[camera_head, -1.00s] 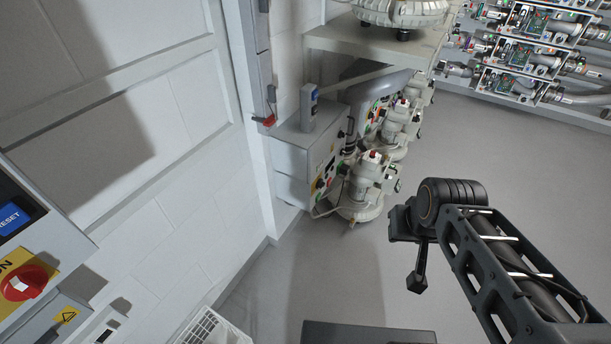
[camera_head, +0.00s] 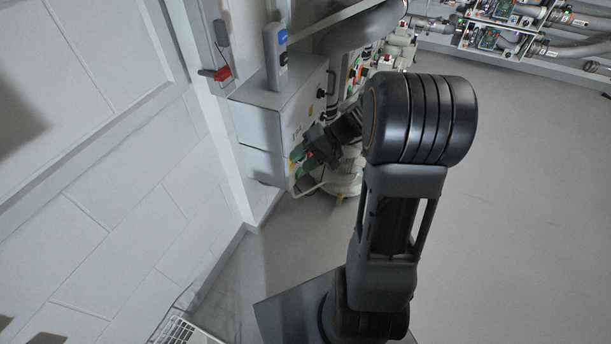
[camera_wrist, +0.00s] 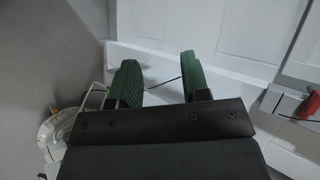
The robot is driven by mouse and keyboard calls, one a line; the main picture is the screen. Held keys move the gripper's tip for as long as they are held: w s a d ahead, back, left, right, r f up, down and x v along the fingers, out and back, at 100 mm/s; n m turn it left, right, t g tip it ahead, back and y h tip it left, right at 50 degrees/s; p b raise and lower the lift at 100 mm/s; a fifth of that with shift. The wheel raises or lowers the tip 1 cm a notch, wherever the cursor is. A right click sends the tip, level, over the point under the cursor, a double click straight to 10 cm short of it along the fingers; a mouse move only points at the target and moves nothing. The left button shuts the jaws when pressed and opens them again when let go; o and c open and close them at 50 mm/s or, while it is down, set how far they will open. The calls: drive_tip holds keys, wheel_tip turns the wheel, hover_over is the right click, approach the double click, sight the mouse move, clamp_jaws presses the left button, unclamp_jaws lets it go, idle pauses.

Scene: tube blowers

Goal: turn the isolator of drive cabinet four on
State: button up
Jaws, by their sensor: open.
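A grey cabinet (camera_head: 268,118) stands against the left wall in the head view; its number cannot be read. Its front faces right and is seen at a steep angle, with small labels. My gripper (camera_head: 308,158) is at the lower part of that front, its green fingers close to the panel; contact cannot be told. My arm and gripper cover much of the controls there, and the isolator cannot be made out. In the wrist view my gripper (camera_wrist: 158,78) is open, with nothing between its fingers and pale panelling beyond.
A grey-blue device (camera_head: 276,58) stands on the cabinet top. A red-handled part (camera_head: 221,73) is on the wall column and a red part (camera_wrist: 309,105) shows in the wrist view. Pump units (camera_head: 345,185) crowd right of the cabinet. The floor (camera_head: 530,200) at right is clear.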

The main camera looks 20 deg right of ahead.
drive_tip(key=w+d+f+m+t+y+b, duration=0.1)
drive_tip(key=w+d+f+m+t+b, duration=0.35)
drive_tip(key=d+f, duration=0.45)
drive_tip(key=w+d+f+m+t+y+b, duration=0.1)
drive_tip(key=w+d+f+t+b, duration=0.2)
drive_tip(key=d+f+t+b, duration=0.65)
drive_tip(key=w+a+f+g+p, duration=0.2)
drive_tip(key=w+a, duration=0.7)
drive_tip(key=a, duration=0.1)
drive_tip(key=shift+w+a+g+p, duration=0.2)
drive_tip(key=shift+w+g+p, duration=0.05)
drive_tip(key=shift+g+p, duration=0.15)
clamp_jaws()
